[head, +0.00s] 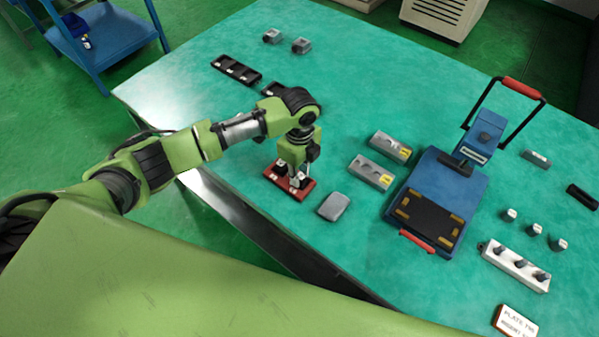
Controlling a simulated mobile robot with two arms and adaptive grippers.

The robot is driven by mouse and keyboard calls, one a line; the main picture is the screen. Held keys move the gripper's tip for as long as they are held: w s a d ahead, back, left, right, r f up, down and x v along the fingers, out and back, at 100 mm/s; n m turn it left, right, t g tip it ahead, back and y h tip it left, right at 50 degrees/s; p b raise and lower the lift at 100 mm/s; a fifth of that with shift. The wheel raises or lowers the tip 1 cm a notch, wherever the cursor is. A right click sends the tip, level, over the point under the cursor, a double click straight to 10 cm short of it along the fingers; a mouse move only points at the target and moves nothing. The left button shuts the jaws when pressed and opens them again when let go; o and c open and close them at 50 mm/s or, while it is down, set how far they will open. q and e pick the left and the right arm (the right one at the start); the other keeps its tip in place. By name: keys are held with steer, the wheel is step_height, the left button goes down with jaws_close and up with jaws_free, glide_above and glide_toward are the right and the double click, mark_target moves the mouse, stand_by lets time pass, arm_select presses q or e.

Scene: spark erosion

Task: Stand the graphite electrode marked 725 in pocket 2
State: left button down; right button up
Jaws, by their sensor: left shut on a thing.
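My left gripper (293,172) points down over a small dark red tray (303,193) near the table's left front edge. It is shut on a small piece, mostly hidden by the fingers; a pale labelled face shows beside them. I cannot read any mark, so I cannot tell if this piece is electrode 725, or whether it touches the tray. Three small dark pieces with white tops, (511,215), (535,229) and (558,243), stand at the right; their marks are unreadable. A black tray with pockets (236,70) lies at the back left; its pocket numbers are unreadable. My right gripper is out of view.
A second black tray (270,88) is partly behind my arm. Grey blocks (371,172), a grey rounded thing (334,206) and a blue fixture with red handles (435,190) lie right of my gripper. A white rack (515,265) holds dark posts.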

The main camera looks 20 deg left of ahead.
arm_select(q)
steer(key=c, duration=1.7)
jaws_free()
step_height(320, 180, up, 12)
steer(key=shift+f, duration=0.1)
